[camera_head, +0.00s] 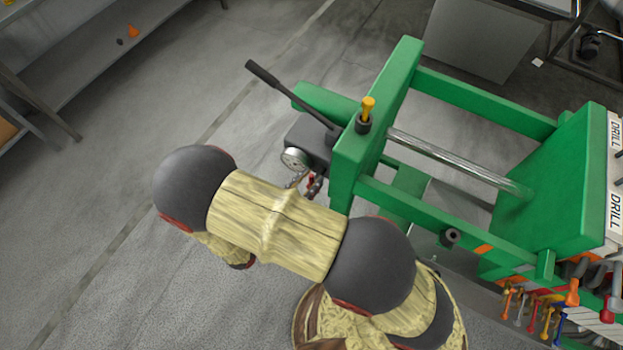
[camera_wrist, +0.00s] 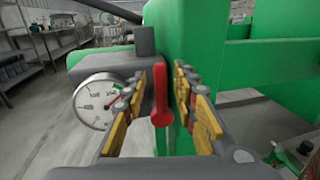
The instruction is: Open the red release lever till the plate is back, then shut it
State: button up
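The red release lever (camera_wrist: 161,104) hangs upright against the green press frame, with its rounded end down. My gripper (camera_wrist: 160,90) is open, its two yellow-padded fingers on either side of the lever; whether a pad touches it I cannot tell. In the head view my gripper (camera_head: 303,183) is at the left side of the press, below the gauge, and the lever shows there only as a small red bit. The green press (camera_head: 478,102) has a chrome rod (camera_head: 460,160) running to a green plate (camera_head: 558,185) at the right. Which plate moves I cannot tell.
A round gauge (camera_head: 295,158) and a dark pump block with a long black handle (camera_head: 290,93) sit beside the lever. A yellow-topped knob (camera_head: 367,109) stands on the frame. A tool rack (camera_head: 612,190) is at the right. The floor at the left is clear.

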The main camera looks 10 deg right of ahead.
jog(key=shift+w+d, duration=0.3)
jog(key=shift+d, duration=0.1)
grip_shut()
dwell(0.8)
